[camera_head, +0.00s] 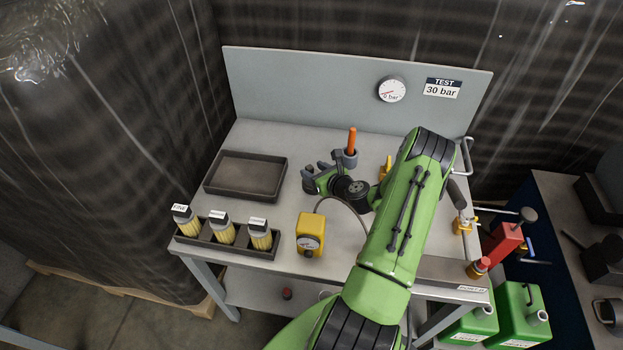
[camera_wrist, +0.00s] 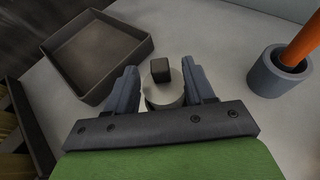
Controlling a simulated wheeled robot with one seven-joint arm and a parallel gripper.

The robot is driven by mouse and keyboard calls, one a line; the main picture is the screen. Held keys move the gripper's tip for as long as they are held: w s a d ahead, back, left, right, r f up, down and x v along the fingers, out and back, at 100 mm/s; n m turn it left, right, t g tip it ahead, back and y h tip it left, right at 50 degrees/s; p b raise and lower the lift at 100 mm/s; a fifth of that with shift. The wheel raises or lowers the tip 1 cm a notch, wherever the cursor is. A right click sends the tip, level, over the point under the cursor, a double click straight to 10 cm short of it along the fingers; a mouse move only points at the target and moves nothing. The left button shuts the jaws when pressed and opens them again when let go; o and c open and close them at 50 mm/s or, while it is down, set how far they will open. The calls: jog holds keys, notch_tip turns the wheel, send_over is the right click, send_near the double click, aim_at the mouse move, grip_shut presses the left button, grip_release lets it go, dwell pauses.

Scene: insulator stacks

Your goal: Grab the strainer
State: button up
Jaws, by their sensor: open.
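My gripper (camera_head: 311,176) is low over the middle of the grey bench, its jaws apart. In the wrist view, the two fingers of my gripper (camera_wrist: 160,70) stand on either side of a pale grey round piece with a dark square knob (camera_wrist: 160,70) on top. This may be the strainer; I cannot tell for sure. Its lower part is hidden behind the gripper's dark bar, and I cannot tell whether the fingers touch it. Three yellow cylinders with white labels (camera_head: 221,231) stand in a dark rack at the front left, away from the gripper.
A dark shallow tray (camera_head: 246,198) lies left of my gripper; the wrist view shows it too (camera_wrist: 93,90). A grey cup (camera_wrist: 264,76) with an orange-handled tool (camera_head: 351,141) stands close to the right. A yellow gauge box (camera_head: 310,234) stands in front. A panel closes the back.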

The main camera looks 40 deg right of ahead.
jog(key=shift+x, duration=1.15)
jog(key=shift+s, duration=0.1)
grip_shut()
